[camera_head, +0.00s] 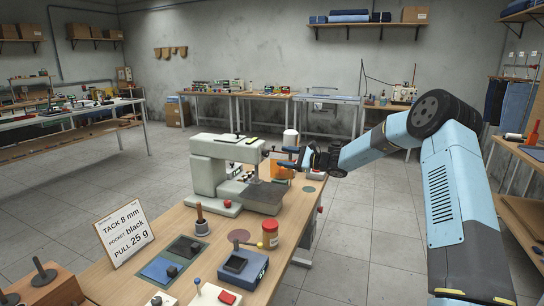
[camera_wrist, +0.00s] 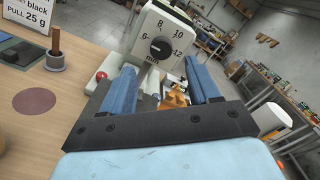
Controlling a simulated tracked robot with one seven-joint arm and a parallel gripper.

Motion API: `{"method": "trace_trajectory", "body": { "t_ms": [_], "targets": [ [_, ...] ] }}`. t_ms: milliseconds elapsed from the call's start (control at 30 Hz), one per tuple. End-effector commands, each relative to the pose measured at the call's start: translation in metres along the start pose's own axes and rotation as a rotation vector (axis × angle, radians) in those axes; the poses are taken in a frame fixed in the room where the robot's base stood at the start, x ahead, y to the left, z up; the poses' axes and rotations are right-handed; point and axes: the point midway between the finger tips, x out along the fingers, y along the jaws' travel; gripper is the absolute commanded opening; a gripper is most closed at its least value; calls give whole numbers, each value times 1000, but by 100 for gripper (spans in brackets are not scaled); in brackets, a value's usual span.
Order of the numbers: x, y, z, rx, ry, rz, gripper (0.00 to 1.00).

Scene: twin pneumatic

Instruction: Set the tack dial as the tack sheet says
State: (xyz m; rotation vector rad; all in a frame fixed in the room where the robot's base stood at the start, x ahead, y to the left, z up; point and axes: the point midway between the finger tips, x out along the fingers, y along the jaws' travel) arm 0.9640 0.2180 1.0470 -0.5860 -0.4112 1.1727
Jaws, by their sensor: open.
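The tack sheet (camera_head: 124,231) stands on the bench and reads "TACK 8 mm, POCKET black, PULL 25 g". The tack dial (camera_wrist: 160,48) is a black round knob on the white end face of the sewing machine (camera_head: 222,165). Its scale shows 6, 8, 10 and 12 over "mm". A small pale mark shows on the knob, but I cannot tell exactly which number it points to. My gripper (camera_wrist: 160,78) is open and empty, its blue fingers apart with the dial beyond and between their tips. In the head view my gripper (camera_head: 290,157) is at the machine's right end.
A thread cone (camera_head: 290,138) and an orange part (camera_head: 279,170) are close to my gripper. A wooden-handled tool (camera_head: 201,220), a red-lidded jar (camera_head: 270,234) and a blue box (camera_head: 240,268) stand on the bench. The floor to the left is clear.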

Motion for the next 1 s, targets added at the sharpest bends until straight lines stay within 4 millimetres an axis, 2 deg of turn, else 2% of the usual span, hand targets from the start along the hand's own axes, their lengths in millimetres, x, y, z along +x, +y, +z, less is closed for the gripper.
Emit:
{"method": "trace_trajectory", "body": {
  "t_ms": [33, 200, 400, 600, 833, 1000],
  "targets": [
    [10, 1, 0, 0, -2, 2, 61],
    [38, 1, 0, 1, -1, 1, 61],
    [61, 1, 0, 1, 0, 1, 61],
    [69, 0, 0, 1, 1, 0, 61],
    [69, 0, 0, 0, 1, 0, 61],
    [69, 0, 0, 0, 1, 0, 46]
  ]
}}
